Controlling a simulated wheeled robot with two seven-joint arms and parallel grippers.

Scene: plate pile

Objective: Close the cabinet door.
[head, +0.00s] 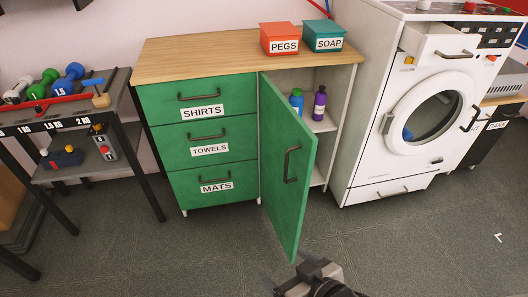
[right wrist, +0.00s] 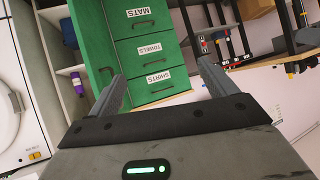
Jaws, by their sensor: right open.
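The green cabinet door (head: 286,165) stands open in the head view, swung out toward me from the edge beside the drawers. Its dark handle (head: 291,164) faces right. The cabinet (head: 190,58) has a wooden top. Its open compartment (head: 326,88) shows a blue bottle and a purple bottle. My right gripper (head: 288,272) is at the bottom, just below the door's lower corner, and is open and empty. In the right wrist view the door (right wrist: 92,35) and handle (right wrist: 107,76) lie to the left, beyond the open fingers (right wrist: 160,85). My left gripper is not in view.
Three green drawers (head: 203,150) labelled SHIRTS, TOWELS and MATS are shut. PEGS (head: 279,38) and SOAP (head: 323,35) boxes stand on top. A washing machine (head: 346,150) stands right, a dumbbell rack (head: 140,150) left. The grey floor (head: 225,245) in front is clear.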

